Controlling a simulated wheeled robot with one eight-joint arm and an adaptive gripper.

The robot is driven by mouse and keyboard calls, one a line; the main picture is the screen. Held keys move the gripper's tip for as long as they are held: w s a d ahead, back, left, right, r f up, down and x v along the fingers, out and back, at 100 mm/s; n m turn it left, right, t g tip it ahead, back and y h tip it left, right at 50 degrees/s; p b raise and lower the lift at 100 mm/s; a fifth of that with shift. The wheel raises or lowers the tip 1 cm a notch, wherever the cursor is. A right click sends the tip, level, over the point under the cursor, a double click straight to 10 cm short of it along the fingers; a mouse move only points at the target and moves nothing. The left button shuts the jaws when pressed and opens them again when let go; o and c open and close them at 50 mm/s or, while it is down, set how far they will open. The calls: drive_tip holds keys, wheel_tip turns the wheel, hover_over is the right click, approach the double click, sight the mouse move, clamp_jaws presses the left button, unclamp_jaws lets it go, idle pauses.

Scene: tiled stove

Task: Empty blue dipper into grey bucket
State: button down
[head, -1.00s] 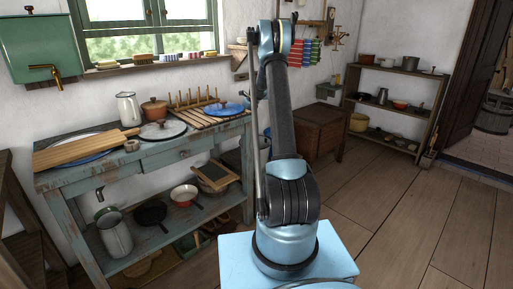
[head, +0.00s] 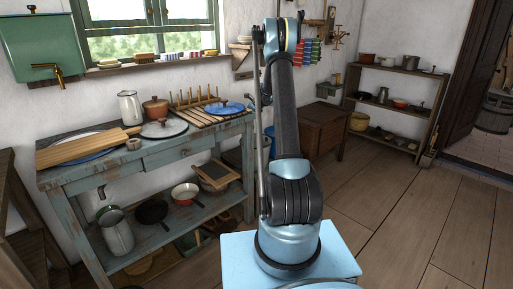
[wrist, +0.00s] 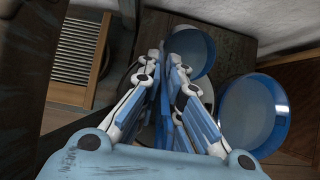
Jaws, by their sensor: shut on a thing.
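In the wrist view my gripper (wrist: 168,100) is shut on a narrow blue part, seemingly the handle of the blue dipper (wrist: 207,42). The dipper's round, blue-rimmed bowl shows just beyond the fingers, with a pale inside. A larger round blue vessel (wrist: 225,118) with a grey inside stands to the right, apart from the fingers. A pale grey curved surface shows partly between them, behind the fingers. I cannot tell whether it is the grey bucket. Whether the dipper holds anything is unclear. In the head view my arm hides the gripper and dipper.
The worn blue-green table (head: 165,158) holds a board, a jug, pots and a rack. A brown wooden chest (head: 325,130) stands behind my arm, with a shelf of pots (head: 392,72) at the back right. The plank floor (head: 400,215) to the right is clear.

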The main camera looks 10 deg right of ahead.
drive_tip(key=shift+s+d+f+t+y+p, duration=0.25)
drive_tip(key=shift+s+d+f+t+p, duration=0.15)
drive_tip(key=shift+s+f, duration=0.2)
drive_tip(key=shift+s+d+f+t+y+p, duration=0.3)
drive_tip(key=shift+s+f+t, duration=0.15)
drive_tip(key=shift+f, duration=0.1)
idle(0.4)
